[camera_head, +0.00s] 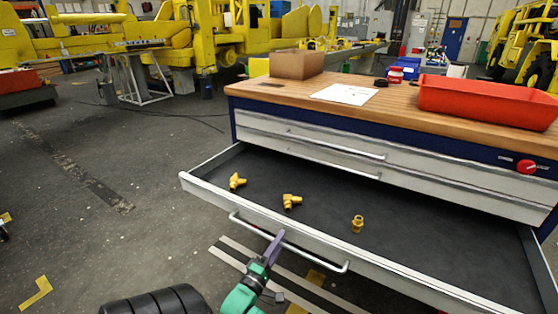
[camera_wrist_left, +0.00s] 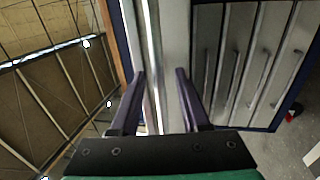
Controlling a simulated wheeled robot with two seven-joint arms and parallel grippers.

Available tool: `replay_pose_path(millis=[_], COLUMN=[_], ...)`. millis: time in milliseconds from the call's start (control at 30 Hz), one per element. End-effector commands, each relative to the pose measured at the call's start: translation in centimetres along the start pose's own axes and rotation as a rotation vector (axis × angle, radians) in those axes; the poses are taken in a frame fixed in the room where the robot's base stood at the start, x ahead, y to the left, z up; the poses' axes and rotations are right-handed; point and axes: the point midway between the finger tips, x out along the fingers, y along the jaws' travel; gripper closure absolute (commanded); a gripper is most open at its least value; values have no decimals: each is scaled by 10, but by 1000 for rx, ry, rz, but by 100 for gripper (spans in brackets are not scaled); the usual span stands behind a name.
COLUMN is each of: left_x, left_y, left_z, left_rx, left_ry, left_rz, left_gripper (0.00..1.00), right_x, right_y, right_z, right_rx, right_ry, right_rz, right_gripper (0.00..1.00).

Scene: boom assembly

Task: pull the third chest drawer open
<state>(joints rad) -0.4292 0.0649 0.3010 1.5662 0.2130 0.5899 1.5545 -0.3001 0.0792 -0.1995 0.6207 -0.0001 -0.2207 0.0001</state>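The chest has a wooden top (camera_head: 420,100) and blue sides. Its top two drawers, the first (camera_head: 300,130) and the second (camera_head: 300,153), are shut. The third drawer (camera_head: 330,241) stands far out, with its dark floor showing and yellow fittings inside. Its bar handle (camera_head: 325,263) runs along the front. My left gripper (camera_head: 276,242) is at this handle, left of the bar's middle. In the left wrist view its purple fingers (camera_wrist_left: 159,74) are spread, with the bright handle bar (camera_wrist_left: 153,60) between them; contact cannot be told. My right gripper is not in view.
Yellow fittings (camera_head: 291,201) lie apart in the drawer. A red bin (camera_head: 488,100), a cardboard box (camera_head: 297,64) and white paper (camera_head: 345,94) are on the chest top. Lower drawers (camera_wrist_left: 255,60) show shut in the left wrist view. The floor to the left (camera_head: 110,150) is clear.

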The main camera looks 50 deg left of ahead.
Motion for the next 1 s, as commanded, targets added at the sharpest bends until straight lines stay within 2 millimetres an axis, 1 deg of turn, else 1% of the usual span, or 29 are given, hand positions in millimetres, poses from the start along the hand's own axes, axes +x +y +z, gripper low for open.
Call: replay_pose_path(millis=[133, 267, 367, 500, 600, 700, 833, 1000], left_x=[-7, -28, -54, -95, -121, -138, -146, -146], left_y=[-1, -1, -1, -1, -1, -1, 0, 0], left_z=[0, 0, 0, 0, 0, 0, 0, 0], left_rx=[0, 0, 1, 1, 1, 0, 0, 0], left_ry=[0, 0, 0, 0, 1, 0, 0, 0], left_rz=[-2, -4, -5, -6, -4, -3, -1, 0], left_gripper=[54, 54, 54, 54, 54, 54, 54, 54], right_x=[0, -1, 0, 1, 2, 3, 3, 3], right_y=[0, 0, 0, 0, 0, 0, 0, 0], right_z=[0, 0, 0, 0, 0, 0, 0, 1], right_rx=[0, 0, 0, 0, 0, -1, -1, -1], right_ry=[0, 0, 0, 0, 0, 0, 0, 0], right_rz=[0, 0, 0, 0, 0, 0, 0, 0], right_gripper=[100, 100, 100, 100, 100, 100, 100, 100])
